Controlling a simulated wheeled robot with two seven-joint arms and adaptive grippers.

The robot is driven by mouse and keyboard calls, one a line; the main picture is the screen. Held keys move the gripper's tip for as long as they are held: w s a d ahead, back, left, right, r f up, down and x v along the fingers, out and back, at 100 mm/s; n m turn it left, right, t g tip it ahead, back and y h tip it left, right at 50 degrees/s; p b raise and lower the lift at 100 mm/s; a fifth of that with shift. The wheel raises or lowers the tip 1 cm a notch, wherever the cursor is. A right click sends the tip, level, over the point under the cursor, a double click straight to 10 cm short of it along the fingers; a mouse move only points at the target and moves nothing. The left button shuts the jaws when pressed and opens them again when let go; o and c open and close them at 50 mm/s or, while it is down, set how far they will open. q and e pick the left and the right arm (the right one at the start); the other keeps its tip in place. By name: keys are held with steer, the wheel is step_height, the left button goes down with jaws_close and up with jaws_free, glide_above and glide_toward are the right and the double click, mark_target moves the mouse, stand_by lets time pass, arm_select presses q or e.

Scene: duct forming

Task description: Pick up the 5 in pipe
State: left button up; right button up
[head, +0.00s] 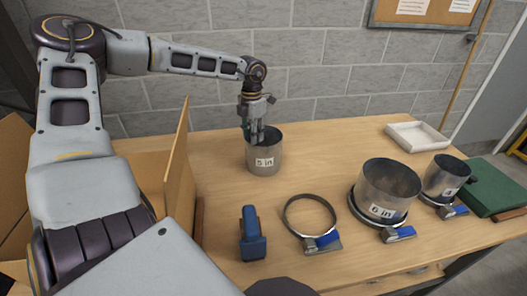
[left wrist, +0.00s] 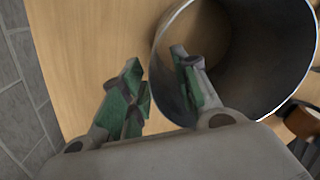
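The 5 in pipe (head: 264,158) is a short silver metal cylinder with a white "5 in" label, standing upright on the wooden table. My left gripper (head: 254,135) points down at its rim from the back left. In the left wrist view, the pipe (left wrist: 285,85) stands with its open end towards the camera. The left gripper (left wrist: 160,95) is open there, with one finger outside the pipe and the other over or inside its opening. The pipe wall lies between the fingers; I cannot tell whether either touches it. My right gripper is not in view.
An empty clamp ring (head: 312,213) and a blue tool (head: 251,236) lie in front. The 6 in pipe (head: 388,187) and a smaller pipe (head: 445,177) stand in clamps at right. A white tray (head: 417,138), green case (head: 492,188) and open cardboard box (head: 178,175) flank the table.

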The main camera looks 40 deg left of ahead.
arm_select(q)
steer(key=shift+c, duration=0.3)
jaws_close()
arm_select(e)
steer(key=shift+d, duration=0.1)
arm_select(q)
steer(key=shift+r, duration=0.15)
step_height(320, 180, up, 18)
steer(key=p, duration=0.1)
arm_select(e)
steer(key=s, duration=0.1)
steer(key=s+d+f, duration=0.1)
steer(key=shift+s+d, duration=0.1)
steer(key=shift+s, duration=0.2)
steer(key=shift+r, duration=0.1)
